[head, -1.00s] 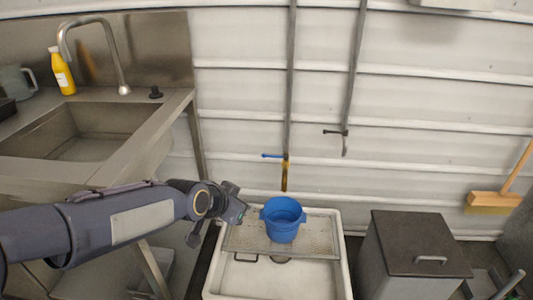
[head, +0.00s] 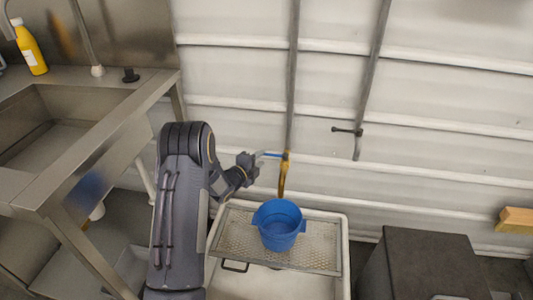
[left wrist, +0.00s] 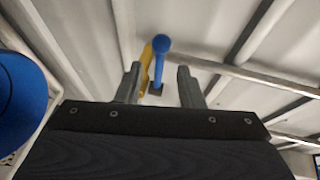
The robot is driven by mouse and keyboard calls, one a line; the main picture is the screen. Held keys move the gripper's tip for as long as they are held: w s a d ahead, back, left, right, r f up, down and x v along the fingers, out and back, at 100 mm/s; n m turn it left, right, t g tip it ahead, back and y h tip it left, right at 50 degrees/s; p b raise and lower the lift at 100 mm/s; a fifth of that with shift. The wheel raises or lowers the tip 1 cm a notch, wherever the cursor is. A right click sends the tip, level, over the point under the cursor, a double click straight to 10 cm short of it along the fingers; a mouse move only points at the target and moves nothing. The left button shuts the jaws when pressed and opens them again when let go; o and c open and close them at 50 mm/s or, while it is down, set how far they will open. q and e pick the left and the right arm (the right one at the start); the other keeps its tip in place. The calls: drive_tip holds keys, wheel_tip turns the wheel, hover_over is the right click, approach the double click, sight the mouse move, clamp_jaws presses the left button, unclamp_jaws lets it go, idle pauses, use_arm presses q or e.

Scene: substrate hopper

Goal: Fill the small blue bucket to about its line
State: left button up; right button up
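The small blue bucket (head: 279,232) stands upright on a perforated tray (head: 325,262) over a white basin, below a brass tap (head: 284,178) with a blue lever (head: 271,154). My left gripper (head: 256,160) is at the lever's left end. In the left wrist view my left gripper (left wrist: 160,86) has its fingers apart, with the blue lever (left wrist: 157,58) showing in the gap; I cannot tell if they touch it. The bucket also shows at the left edge of that view (left wrist: 18,100). I see no water stream. The bucket's line and water level cannot be made out. My right gripper is out of view.
A steel sink (head: 60,120) with a yellow bottle (head: 30,47) is at the left. A second, dark tap (head: 350,131) is on the wall. A dark-lidded bin (head: 430,260) stands right of the basin, with a brush (head: 515,219) at the far right.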

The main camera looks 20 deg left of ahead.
sight(267, 154)
use_arm(q)
drive_tip(key=x, duration=0.5)
drive_tip(key=shift+w, duration=0.1)
clamp_jaws()
drive_tip(key=shift+b, duration=0.35)
